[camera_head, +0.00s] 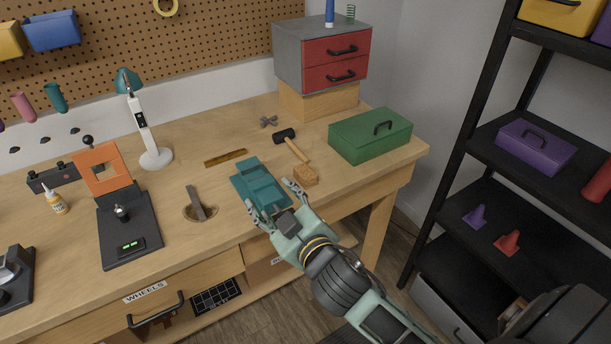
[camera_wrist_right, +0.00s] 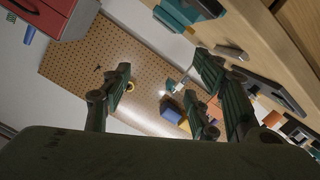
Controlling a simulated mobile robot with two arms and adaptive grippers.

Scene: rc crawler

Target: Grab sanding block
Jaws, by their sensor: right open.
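The sanding block appears to be a small tan-brown block (camera_head: 306,175) on the workbench near its front edge, by the end of the hammer handle. My right gripper (camera_head: 270,197) reaches in from the front, with its fingers spread open and empty. It is left of the block and overlaps the near end of a teal tray (camera_head: 259,178) in the head view; I cannot tell whether it touches the tray. In the right wrist view the open fingers (camera_wrist_right: 163,88) frame the pegboard, and the block does not show there. My left gripper is not in view.
A hammer (camera_head: 290,145) lies just behind the block. A green toolbox (camera_head: 371,135) stands to its right. A wooden slot with a grey lever (camera_head: 196,205) is left of the tray. The bench (camera_head: 338,192) is clear in front of the toolbox. A black shelf (camera_head: 462,160) stands at right.

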